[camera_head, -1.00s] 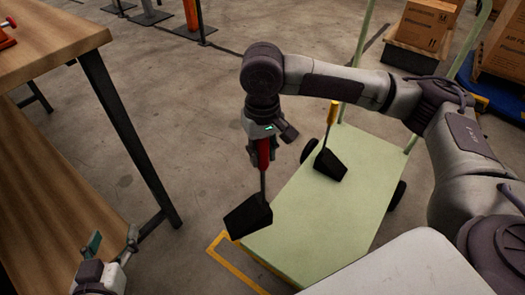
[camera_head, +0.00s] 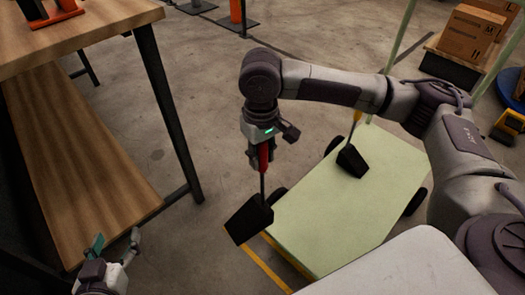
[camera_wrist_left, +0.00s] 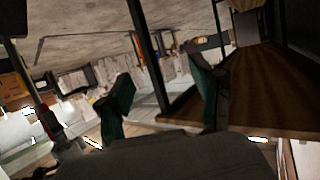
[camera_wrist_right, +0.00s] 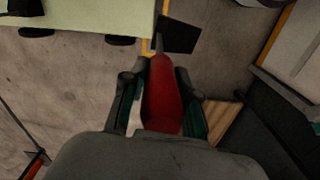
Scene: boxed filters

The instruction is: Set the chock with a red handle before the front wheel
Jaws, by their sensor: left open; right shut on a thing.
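My right gripper (camera_head: 262,150) is shut on the red handle (camera_head: 264,158) of a chock. The chock's black wedge (camera_head: 249,219) hangs below it, in front of the near left corner of a pale green cart (camera_head: 330,230). In the right wrist view the red handle (camera_wrist_right: 162,95) stands between the fingers, with the black wedge (camera_wrist_right: 178,34) beyond. Dark cart wheels show at the deck's edge; one (camera_head: 277,194) is partly hidden behind the wedge. My left gripper (camera_head: 117,246) is open and empty at lower left; its fingers show in the left wrist view (camera_wrist_left: 160,100).
A second black chock (camera_head: 352,160) with a yellow handle lies on the cart deck. A wooden workbench (camera_head: 80,150) with dark legs stands left. Yellow floor lines (camera_head: 268,262) run by the cart. Boxes (camera_head: 468,33) stand at back right. Floor between bench and cart is clear.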

